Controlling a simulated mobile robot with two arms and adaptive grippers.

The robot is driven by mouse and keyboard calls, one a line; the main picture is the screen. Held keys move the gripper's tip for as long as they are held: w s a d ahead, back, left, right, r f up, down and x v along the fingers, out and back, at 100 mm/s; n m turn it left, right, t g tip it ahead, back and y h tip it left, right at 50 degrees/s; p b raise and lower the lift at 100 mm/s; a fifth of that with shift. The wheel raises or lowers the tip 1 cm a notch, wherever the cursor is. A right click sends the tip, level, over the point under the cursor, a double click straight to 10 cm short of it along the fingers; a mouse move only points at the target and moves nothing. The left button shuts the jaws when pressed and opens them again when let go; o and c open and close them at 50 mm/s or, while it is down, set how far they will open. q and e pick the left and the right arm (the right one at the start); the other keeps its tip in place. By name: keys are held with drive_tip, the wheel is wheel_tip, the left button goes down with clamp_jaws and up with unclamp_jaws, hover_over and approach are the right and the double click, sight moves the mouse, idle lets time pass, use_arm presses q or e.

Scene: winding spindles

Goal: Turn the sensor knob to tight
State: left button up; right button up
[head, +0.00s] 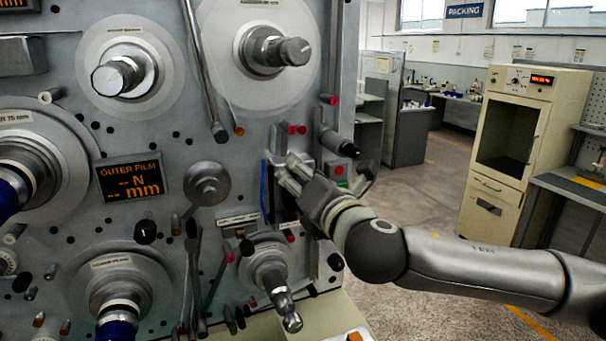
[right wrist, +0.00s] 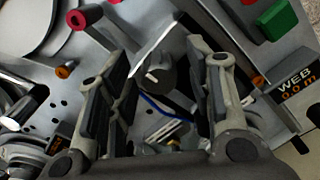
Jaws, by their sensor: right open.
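A dark round knob (right wrist: 156,76) with a pale pointer mark shows in the right wrist view, on the grey machine panel. My right gripper (right wrist: 158,68) is open, with one finger on each side of the knob in that view. I see gaps between the knob and both fingers, and I cannot tell how far the fingertips are from the panel. In the head view my right gripper (head: 288,174) is in front of the panel's right part and hides this knob. Any tight mark around the knob is not readable. My left gripper is not in view.
The winding machine panel (head: 75,85) bears several spindles and rollers, with a rod (head: 206,75) left of my gripper. A red and green button box (head: 340,174) is just right of it. An outer film display (head: 130,178) is further left. Open floor (head: 432,200) lies right.

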drive_tip(key=shift+w, duration=0.1)
drive_tip(key=shift+a, duration=0.1)
drive_tip(key=shift+c, duration=1.3)
drive_tip(key=c, duration=0.7)
drive_tip(key=shift+f, duration=0.1)
drive_tip(key=shift+c, duration=0.4)
drive_tip(key=shift+m+b, duration=0.6)
drive_tip(key=shift+m, duration=0.5)
drive_tip(key=m+b, duration=0.1)
drive_tip(key=m, duration=0.2)
drive_tip(key=m+b, duration=0.1)
drive_tip(key=m, duration=0.7)
drive_tip(key=shift+m+b, duration=0.3)
drive_tip(key=m, duration=0.2)
drive_tip(key=shift+m, duration=0.4)
drive_tip(key=m, duration=0.3)
drive_tip(key=shift+r+m+p, duration=0.2)
drive_tip(key=shift+m+p, duration=0.1)
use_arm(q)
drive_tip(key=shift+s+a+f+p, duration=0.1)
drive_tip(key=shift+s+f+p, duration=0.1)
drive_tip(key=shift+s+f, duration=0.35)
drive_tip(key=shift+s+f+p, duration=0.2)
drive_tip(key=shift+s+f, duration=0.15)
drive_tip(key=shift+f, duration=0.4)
use_arm(e)
drive_tip(key=shift+m, duration=1.8)
drive_tip(key=shift+r, duration=0.1)
